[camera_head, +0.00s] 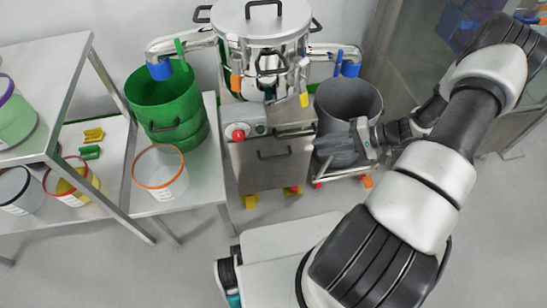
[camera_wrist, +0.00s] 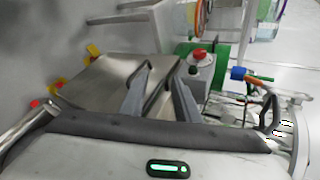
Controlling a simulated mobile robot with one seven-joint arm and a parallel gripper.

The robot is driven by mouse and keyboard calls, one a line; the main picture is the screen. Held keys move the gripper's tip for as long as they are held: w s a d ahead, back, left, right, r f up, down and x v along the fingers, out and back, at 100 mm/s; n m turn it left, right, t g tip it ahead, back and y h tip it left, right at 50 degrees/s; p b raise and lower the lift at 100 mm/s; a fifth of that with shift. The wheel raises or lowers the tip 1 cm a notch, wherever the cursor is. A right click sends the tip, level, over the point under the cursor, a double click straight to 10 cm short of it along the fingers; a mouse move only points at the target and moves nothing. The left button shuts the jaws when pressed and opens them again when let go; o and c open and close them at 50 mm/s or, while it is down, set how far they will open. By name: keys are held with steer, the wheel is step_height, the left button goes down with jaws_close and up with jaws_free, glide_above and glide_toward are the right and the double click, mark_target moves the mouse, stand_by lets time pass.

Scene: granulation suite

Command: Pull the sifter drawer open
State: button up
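The sifter (camera_head: 265,55) is a steel drum with a lid and handles, standing at the centre back in the head view. Below it is a steel cabinet front with a dark bar handle (camera_head: 273,154). A narrower steel band, seemingly the drawer (camera_head: 295,132), lies above that front. My gripper (camera_head: 345,148) is right of the cabinet, in front of the grey bucket, with its fingers pointing left. In the wrist view its two fingers (camera_wrist: 160,98) are apart with nothing held between them. The cabinet front (camera_wrist: 100,88) lies beyond them, apart from the fingertips as far as I can tell.
A grey bucket (camera_head: 350,105) on a wheeled stand is close behind my gripper. A control box with a red button (camera_head: 238,132) sits left of the drawer. Green tubs (camera_head: 165,105) and an orange-rimmed container (camera_head: 160,172) stand on the left table. Floor in front is clear.

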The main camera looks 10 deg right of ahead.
step_height(320, 180, down, 14)
steer(key=s+m+t+b, duration=0.2)
steer(key=m+t+b, duration=0.2)
steer(key=t, duration=0.2)
steer(key=t+b, duration=0.1)
steer(key=b, duration=0.2)
glide_toward(276, 157)
steer(key=x, duration=1)
steer(key=shift+w+f, duration=0.15)
steer(key=shift+f, duration=0.15)
jaws_close()
